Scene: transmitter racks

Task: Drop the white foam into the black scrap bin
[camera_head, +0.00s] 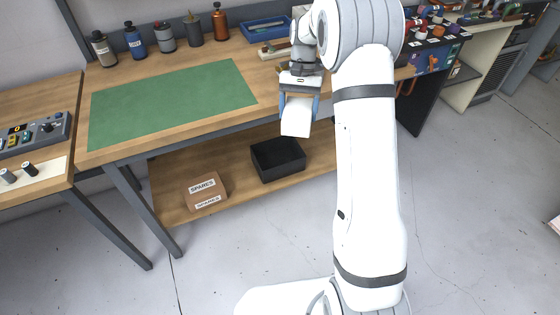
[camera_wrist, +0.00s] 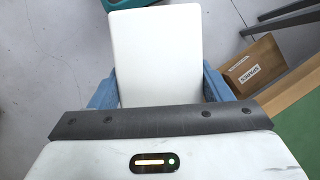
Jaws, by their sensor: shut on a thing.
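The white foam (camera_head: 297,117) is a pale block held between the blue fingers of my gripper (camera_head: 298,108), in front of the bench edge in the head view. In the wrist view the foam (camera_wrist: 157,55) fills the space between the blue fingers of my gripper (camera_wrist: 158,88). My gripper is shut on it. The black scrap bin (camera_head: 264,174) is an open box on the lower shelf, below and to the left of the foam in the head view. Its inside looks dark and empty. I cannot make out the bin in the wrist view.
A brown SPARES box (camera_head: 206,191) stands on the lower shelf (camera_head: 165,190), left of the bin. The bench top (camera_head: 270,85) overhangs the shelf, with a green mat (camera_head: 170,100), several bottles and a blue tray (camera_head: 266,30). The floor in front is clear.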

